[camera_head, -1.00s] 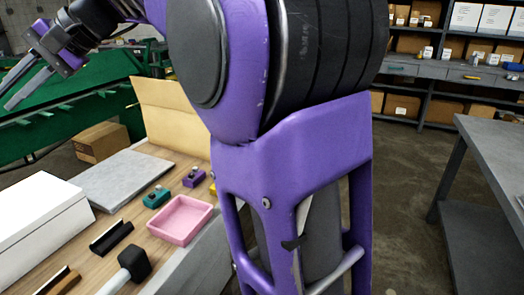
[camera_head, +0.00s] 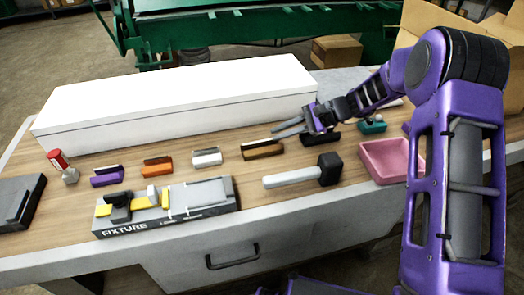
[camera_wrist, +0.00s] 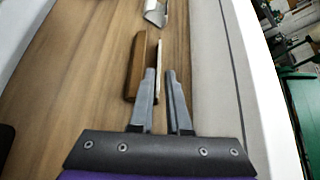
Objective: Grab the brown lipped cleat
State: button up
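The brown lipped cleat (camera_head: 262,150) lies on the wooden bench top, between the white cleat and the black cleat. In the wrist view the brown cleat (camera_wrist: 138,62) is ahead of the fingers and slightly left, with a pale lip along its right side. My gripper (camera_head: 289,127) is beside the right end of the brown cleat in the head view, apparently above the bench. In the wrist view my gripper (camera_wrist: 160,73) has a gap between its fingertips, with nothing held. The left finger overlaps the cleat's near end; I cannot tell whether they touch.
A long white box (camera_head: 180,105) stands behind the cleats. White (camera_head: 207,157), orange (camera_head: 157,167) and purple (camera_head: 107,177) cleats lie to the left. A black mallet (camera_head: 329,168), pink tray (camera_head: 388,160) and fixture (camera_head: 205,195) are in front or to the right.

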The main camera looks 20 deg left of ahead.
aim_at(265, 144)
jog(key=shift+w+f+b+x, duration=0.1)
jog(key=shift+f+b+x, duration=0.05)
jog(key=shift+x, duration=1.3)
jog(key=shift+w+f+b+x, duration=0.15)
jog(key=shift+x, duration=1.25)
jog(key=shift+d, duration=0.1)
grip_shut()
